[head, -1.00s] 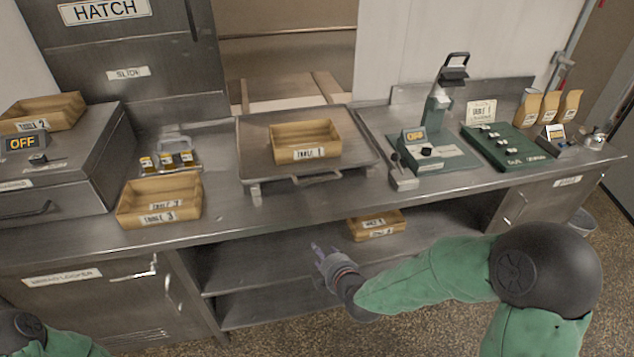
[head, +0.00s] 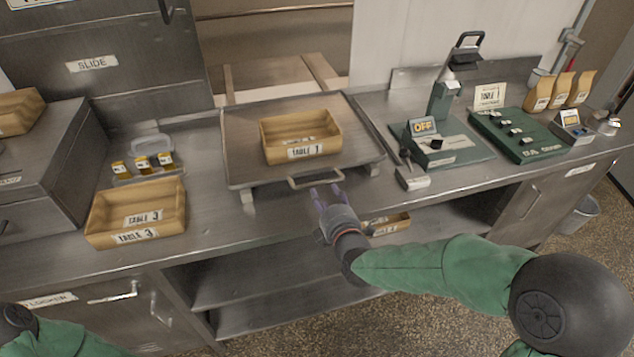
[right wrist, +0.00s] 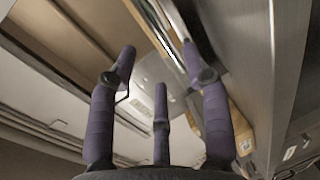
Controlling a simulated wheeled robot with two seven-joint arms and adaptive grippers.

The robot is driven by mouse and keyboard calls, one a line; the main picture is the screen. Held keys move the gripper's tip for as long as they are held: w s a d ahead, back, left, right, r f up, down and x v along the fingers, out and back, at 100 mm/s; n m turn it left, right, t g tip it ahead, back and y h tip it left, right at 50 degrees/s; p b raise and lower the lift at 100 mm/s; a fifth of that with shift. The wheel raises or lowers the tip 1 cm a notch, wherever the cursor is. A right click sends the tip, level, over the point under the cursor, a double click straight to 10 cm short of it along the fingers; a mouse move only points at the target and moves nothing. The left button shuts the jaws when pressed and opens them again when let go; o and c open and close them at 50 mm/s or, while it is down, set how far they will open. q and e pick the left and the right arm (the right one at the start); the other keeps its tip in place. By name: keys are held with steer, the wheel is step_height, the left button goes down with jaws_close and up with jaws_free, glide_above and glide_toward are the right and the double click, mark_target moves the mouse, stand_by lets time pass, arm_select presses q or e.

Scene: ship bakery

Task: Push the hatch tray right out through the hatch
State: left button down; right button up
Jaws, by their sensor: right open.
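The hatch tray (head: 238,166) is a flat grey metal tray on the counter in front of the open hatch (head: 275,60). A wooden box labelled TABLE 1 (head: 301,136) sits on it. A bar handle (head: 317,179) is on the tray's front edge. My right gripper (head: 328,192) is open and empty, just in front of and below the handle, near the counter's front edge. No contact with the handle can be made out. In the right wrist view its purple fingers (right wrist: 160,80) are spread. My left gripper is out of view; only part of my left arm shows at lower left.
A wooden TABLE 3 box (head: 137,212) and small jars (head: 142,162) stand left of the tray. A green device reading OFF (head: 440,145) and a green panel (head: 515,135) stand to the right. Another wooden box (head: 388,224) lies on the shelf below.

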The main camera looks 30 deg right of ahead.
mark_target(318, 183)
steer(key=b+x, duration=0.2)
steer(key=x, duration=0.5)
steer(key=shift+w+f, duration=0.15)
steer(key=shift+w, duration=0.15)
jaws_close()
